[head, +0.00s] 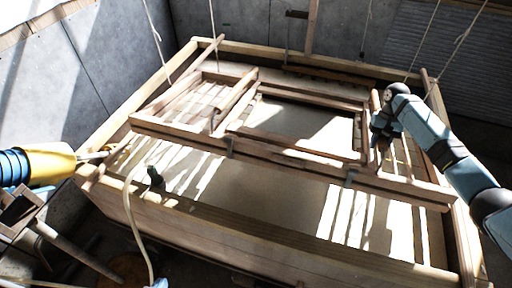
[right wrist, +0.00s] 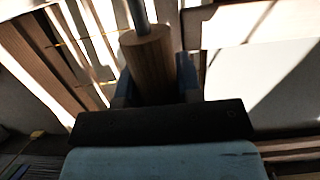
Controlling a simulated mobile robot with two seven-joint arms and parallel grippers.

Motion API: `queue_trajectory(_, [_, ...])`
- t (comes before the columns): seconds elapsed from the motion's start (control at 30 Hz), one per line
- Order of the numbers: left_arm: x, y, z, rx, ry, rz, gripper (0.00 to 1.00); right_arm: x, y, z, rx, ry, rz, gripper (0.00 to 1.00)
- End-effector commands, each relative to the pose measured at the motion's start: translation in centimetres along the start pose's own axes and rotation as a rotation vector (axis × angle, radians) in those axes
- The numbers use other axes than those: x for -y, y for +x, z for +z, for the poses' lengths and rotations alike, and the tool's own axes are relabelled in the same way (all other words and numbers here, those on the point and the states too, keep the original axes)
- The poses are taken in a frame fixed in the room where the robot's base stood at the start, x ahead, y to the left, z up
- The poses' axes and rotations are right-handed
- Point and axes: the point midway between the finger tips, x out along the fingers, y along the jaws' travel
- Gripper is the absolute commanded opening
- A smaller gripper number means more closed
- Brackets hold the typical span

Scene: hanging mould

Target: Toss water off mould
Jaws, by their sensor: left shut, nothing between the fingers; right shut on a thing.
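The mould (head: 280,155) is a wooden frame lying across the top of the large wooden vat (head: 240,225), with ropes rising above it. Whether water lies on it I cannot tell. My right gripper (head: 380,135) is at the mould's right side in the head view. In the right wrist view it is shut on a round wooden handle (right wrist: 148,62), one blue finger on each side. My left gripper (head: 101,155) is at the vat's left edge, apart from the mould; its fingertips are small and hard to make out.
A pale hose (head: 133,220) curves over the vat's front wall by a dark green piece (head: 155,178). A grey frame (head: 20,208) with a pole stands at lower left. Grey walls (head: 250,27) close the back. Several ropes (head: 158,42) hang above the vat.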

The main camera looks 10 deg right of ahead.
Motion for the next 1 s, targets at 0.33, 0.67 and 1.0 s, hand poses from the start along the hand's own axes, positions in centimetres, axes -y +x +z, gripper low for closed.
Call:
queue_trajectory(0.33, [0.0, -0.1, -0.2, -0.003, 0.000, 0.000, 0.00, 0.0, 0.9, 0.0, -0.062, -0.001, 0.000, 0.00])
queue_trajectory(0.67, [0.0, -0.1, -0.1, -0.001, -0.001, 0.000, 0.00, 0.0, 3.0, -0.2, -0.166, 0.000, -0.001, 0.00])
queue_trajectory(1.0, [-0.1, -0.1, 0.0, 0.001, -0.001, 0.001, 0.00, 0.0, 3.1, -0.2, -0.162, 0.000, -0.001, 0.63])
